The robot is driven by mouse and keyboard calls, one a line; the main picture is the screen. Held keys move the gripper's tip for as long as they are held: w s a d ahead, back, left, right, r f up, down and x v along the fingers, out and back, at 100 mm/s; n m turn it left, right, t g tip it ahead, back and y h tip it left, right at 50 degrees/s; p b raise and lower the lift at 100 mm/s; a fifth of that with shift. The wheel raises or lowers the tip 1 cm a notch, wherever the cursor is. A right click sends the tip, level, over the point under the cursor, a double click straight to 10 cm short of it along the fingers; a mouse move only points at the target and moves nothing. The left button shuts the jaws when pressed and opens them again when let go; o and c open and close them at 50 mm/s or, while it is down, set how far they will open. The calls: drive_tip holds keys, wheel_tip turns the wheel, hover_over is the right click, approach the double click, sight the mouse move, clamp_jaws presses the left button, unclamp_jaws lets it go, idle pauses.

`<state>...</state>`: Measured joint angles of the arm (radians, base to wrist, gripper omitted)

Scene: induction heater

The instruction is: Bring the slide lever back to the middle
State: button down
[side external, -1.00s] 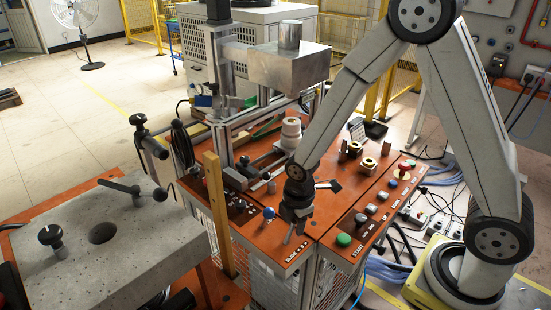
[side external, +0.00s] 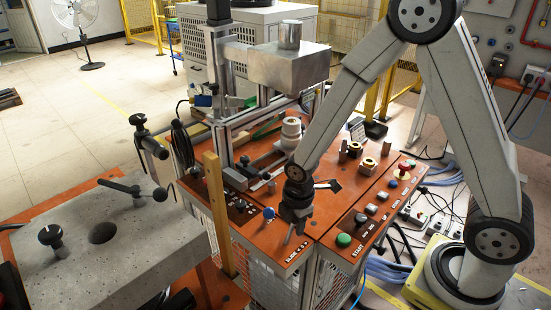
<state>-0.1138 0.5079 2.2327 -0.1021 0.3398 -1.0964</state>
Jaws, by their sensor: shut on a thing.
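My gripper (side external: 291,234) points down over the front part of the orange panel (side external: 262,243). Its fingers are closed near the panel's front edge, just above the printed label there. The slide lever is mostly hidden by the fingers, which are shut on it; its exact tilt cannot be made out. A blue-topped knob (side external: 268,213) stands on the panel just left of my gripper, apart from it.
Right of my gripper are a green button (side external: 344,240) and a red button (side external: 404,166). A wooden post (side external: 218,215) and grey block (side external: 88,245) are at left.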

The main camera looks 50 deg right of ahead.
drive_tip(key=shift+a+r+h, duration=0.3)
drive_tip(key=shift+a+h, duration=0.1)
drive_tip(key=shift+h, duration=0.4)
drive_tip(key=shift+a+r+h, duration=0.1)
drive_tip(key=shift+a+h, duration=0.15)
drive_tip(key=shift+h, duration=0.35)
drive_tip(key=shift+a+r+h, duration=0.1)
drive_tip(key=shift+a+h, duration=0.25)
drive_tip(key=shift+h, duration=0.35)
drive_tip(key=shift+a+r+h, duration=0.1)
drive_tip(key=shift+a+h, duration=0.2)
drive_tip(key=shift+h, duration=0.4)
